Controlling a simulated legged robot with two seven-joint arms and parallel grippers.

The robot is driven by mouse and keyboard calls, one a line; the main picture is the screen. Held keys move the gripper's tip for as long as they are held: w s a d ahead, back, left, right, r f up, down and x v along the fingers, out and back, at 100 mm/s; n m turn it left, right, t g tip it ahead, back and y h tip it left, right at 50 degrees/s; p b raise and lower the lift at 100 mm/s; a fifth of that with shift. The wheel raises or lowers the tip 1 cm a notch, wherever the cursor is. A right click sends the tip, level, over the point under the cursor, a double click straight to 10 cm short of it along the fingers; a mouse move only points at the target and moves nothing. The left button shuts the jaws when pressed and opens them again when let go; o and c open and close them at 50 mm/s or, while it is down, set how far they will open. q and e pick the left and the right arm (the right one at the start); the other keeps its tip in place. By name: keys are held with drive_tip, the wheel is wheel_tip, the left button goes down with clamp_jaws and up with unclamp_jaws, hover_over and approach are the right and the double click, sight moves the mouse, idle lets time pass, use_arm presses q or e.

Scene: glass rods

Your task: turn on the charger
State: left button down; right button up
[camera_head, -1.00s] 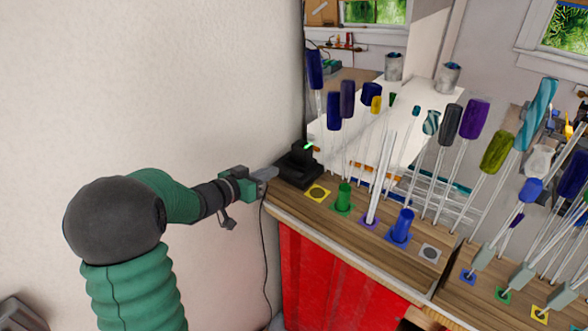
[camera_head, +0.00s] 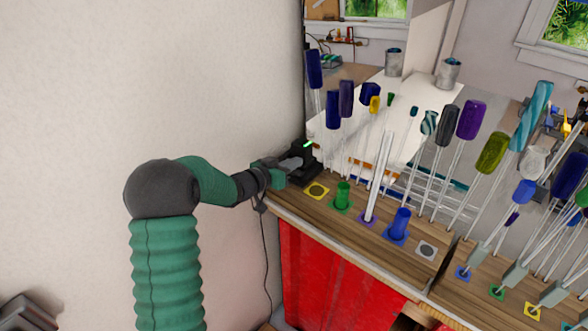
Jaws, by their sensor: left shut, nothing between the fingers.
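The charger (camera_head: 308,164) is a black stand with a small lit green strip on top. It sits at the left end of the wooden bench, by the wall corner. My left gripper (camera_head: 292,163) is shut and empty, with its tips at the charger's left side. I cannot tell whether the tips touch it. The gripper hides part of the charger's base. My right gripper is not in view.
On the wooden bench (camera_head: 385,243) stand a green cup (camera_head: 342,196), a blue cup (camera_head: 400,225) and several glass rods with coloured heads. A dark cable (camera_head: 265,250) hangs at the bench's left end. The white wall (camera_head: 150,80) fills the left.

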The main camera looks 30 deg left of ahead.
sight(298, 173)
use_arm(q)
drive_tip(key=shift+s+d+f, duration=0.1)
drive_tip(key=shift+d+f, duration=0.05)
drive_tip(key=shift+f, duration=0.45)
drive_tip(key=shift+d+f, duration=0.1)
drive_tip(key=shift+f, duration=0.5)
drive_tip(key=shift+s+d+f, duration=0.1)
drive_tip(key=shift+s+f, duration=0.05)
drive_tip(key=shift+f, duration=0.1)
